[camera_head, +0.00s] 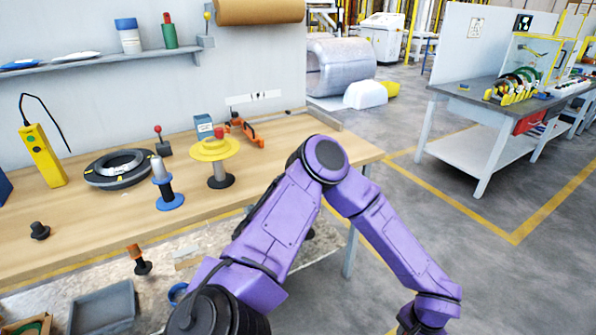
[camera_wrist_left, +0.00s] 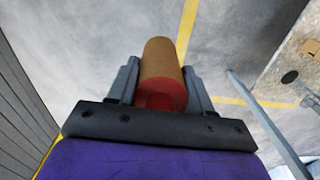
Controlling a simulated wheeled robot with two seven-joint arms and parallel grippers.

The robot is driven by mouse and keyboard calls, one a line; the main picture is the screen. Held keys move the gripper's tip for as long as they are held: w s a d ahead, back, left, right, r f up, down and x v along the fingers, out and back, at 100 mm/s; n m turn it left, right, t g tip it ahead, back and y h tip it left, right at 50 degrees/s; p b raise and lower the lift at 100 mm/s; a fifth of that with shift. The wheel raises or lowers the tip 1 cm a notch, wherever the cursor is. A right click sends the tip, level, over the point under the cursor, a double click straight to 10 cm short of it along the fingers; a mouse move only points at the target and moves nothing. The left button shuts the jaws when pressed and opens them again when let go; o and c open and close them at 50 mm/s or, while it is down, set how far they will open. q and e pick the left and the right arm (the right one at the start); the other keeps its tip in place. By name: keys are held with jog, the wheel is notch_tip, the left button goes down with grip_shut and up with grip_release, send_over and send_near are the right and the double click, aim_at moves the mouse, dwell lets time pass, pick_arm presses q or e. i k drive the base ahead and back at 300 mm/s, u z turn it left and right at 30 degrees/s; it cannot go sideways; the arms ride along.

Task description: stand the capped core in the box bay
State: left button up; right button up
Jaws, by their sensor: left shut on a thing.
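In the left wrist view my left gripper (camera_wrist_left: 164,75) is shut on a brown cylindrical core (camera_wrist_left: 162,58) with a red cap (camera_wrist_left: 166,92) at the near end. The core lies between the two grey fingers and its brown end points away over the floor. In the head view one purple arm reaches down to the lower right, and its gripper is out of frame. A brown box (camera_head: 46,325) shows only as a corner at the bottom left of the head view. Its bays are cut off. My right gripper is not in view.
A wooden bench (camera_head: 110,230) carries a yellow pendant (camera_head: 42,157), a black ring (camera_head: 88,172), a blue-based stand (camera_head: 171,202) and a yellow disc on a spool (camera_head: 215,150). A grey bin (camera_head: 100,310) lies below at front left. The floor (camera_head: 430,200) at right is open.

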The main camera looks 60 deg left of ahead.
aim_at(299, 129)
jog(key=u, duration=0.65)
jog(key=i, duration=0.95)
jog(key=u, duration=0.95)
